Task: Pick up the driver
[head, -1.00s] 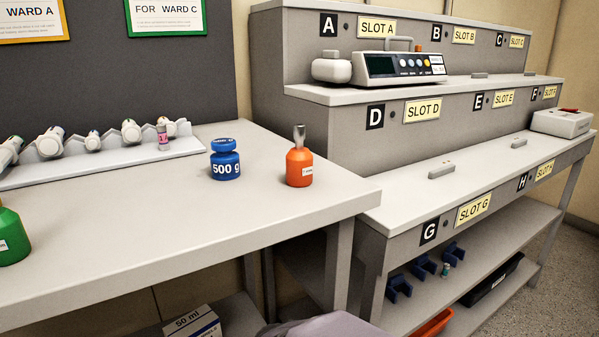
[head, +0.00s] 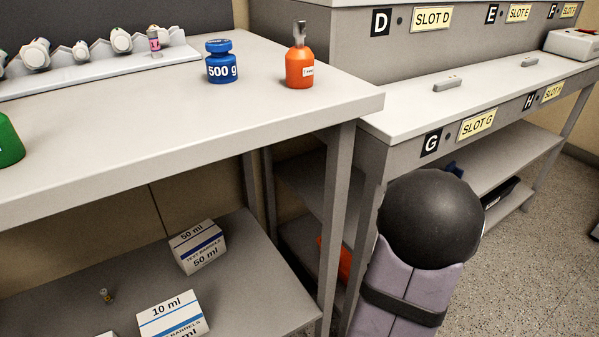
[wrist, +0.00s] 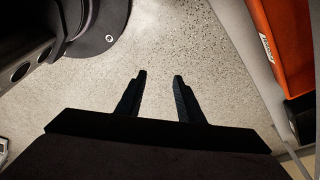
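My gripper (wrist: 159,77) shows in the wrist view with its two dark fingers apart and nothing between them, above the speckled floor. In the head view my fingers are out of the picture; only a part of my arm shows at the lower right. No thing is clearly marked as the driver. An orange, bottle-shaped body with a grey top (head: 299,70) and a small white label stands upright on the left bench. A pale device with a red part on top (head: 573,43) sits on the rack at the far right. My gripper is apart from both.
A blue 500 g weight (head: 221,63) stands on the bench (head: 150,120). A 50 ml carton (head: 198,247) and a 10 ml carton (head: 172,313) lie on the lower shelf. An orange bin (wrist: 284,40) is at the wrist view's right. The slot G ledge (head: 400,112) is mostly bare.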

